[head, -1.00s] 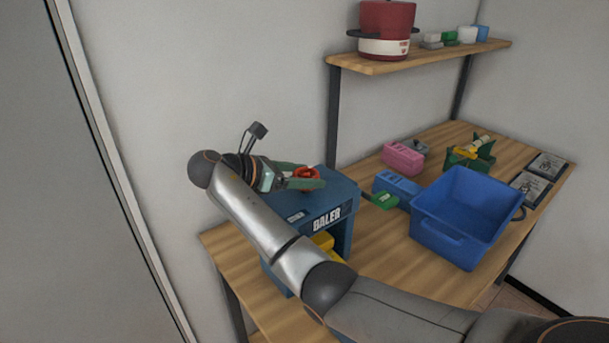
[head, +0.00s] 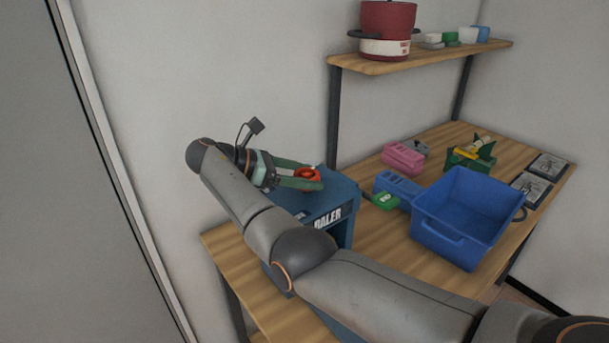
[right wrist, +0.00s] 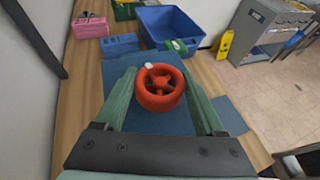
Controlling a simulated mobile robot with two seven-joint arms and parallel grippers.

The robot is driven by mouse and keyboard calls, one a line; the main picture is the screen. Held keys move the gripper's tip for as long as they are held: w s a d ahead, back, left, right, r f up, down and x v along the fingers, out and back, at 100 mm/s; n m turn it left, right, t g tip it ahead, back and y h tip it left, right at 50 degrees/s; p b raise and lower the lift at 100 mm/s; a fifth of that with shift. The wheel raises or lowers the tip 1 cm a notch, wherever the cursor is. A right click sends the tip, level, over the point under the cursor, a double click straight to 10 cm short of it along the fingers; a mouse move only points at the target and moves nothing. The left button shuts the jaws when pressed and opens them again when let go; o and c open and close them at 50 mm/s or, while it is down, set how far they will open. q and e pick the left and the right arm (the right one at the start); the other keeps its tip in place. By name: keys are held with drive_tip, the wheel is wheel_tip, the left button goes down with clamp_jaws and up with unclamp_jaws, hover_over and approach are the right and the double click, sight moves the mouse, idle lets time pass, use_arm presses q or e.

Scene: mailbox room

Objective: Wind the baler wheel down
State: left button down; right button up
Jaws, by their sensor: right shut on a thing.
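The blue baler (head: 345,198) stands on the near left end of the wooden bench, with BALER lettered on its front. Its red spoked wheel (head: 308,174) sits on top. It also shows in the right wrist view (right wrist: 160,90), with a small pale spot on its far rim. My right gripper (head: 312,178) is shut on the wheel, one green finger on either side of it. My right forearm hides much of the baler's front. My left gripper is not in view.
A blue bin (head: 465,215) stands right of the baler. Blue (head: 398,188), pink (head: 403,158) and green (head: 385,201) items lie between and behind. A wall is close behind the baler.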

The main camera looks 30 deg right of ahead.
idle(0.3)
drive_tip(key=o, duration=1.3)
drive_tip(key=shift+d, duration=0.1)
drive_tip(key=shift+o, duration=0.2)
